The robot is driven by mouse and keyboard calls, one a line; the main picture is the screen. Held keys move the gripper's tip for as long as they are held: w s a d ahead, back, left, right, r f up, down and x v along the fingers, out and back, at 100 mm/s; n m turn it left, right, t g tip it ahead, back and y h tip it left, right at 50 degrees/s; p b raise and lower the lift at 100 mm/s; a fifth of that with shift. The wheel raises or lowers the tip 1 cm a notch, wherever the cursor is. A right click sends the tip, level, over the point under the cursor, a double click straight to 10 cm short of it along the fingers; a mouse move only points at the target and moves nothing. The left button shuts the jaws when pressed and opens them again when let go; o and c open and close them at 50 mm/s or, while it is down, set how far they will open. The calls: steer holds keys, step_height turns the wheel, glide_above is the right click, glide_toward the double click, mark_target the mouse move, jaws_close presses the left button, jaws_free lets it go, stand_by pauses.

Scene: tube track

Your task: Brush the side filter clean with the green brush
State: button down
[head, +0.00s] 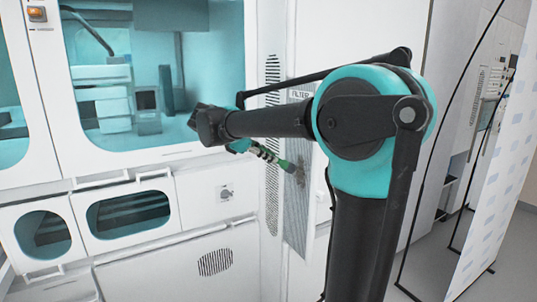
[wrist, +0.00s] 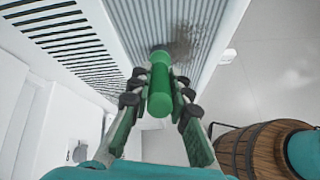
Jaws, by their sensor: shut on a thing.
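The side filter (head: 297,225) is a tall, ribbed grey panel on the side of the white machine, under a FILTER label. It fills the top middle of the wrist view (wrist: 130,22). A dark dirt smudge (wrist: 187,42) marks it, also visible in the head view (head: 299,174). My gripper (head: 268,154) is shut on the green brush (wrist: 160,88), with a finger on each side of the handle. The brush head (head: 287,166) points at the filter, at the smudge's left edge in the wrist view. Whether the bristles touch the panel I cannot tell.
The white machine (head: 150,262) with teal windows stands at the left. A slotted vent (head: 271,150) runs beside the filter. A wooden barrel (wrist: 258,150) is at the lower right of the wrist view. A patterned panel (head: 497,170) stands at the far right.

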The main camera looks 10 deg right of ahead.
steer(key=shift+r, duration=0.15)
steer(key=shift+r, duration=1.7)
steer(key=shift+f, duration=1.15)
steer(key=shift+f, duration=0.1)
step_height(320, 180, down, 6)
stand_by(0.4)
steer(key=shift+d, duration=0.1)
steer(key=shift+r, duration=1)
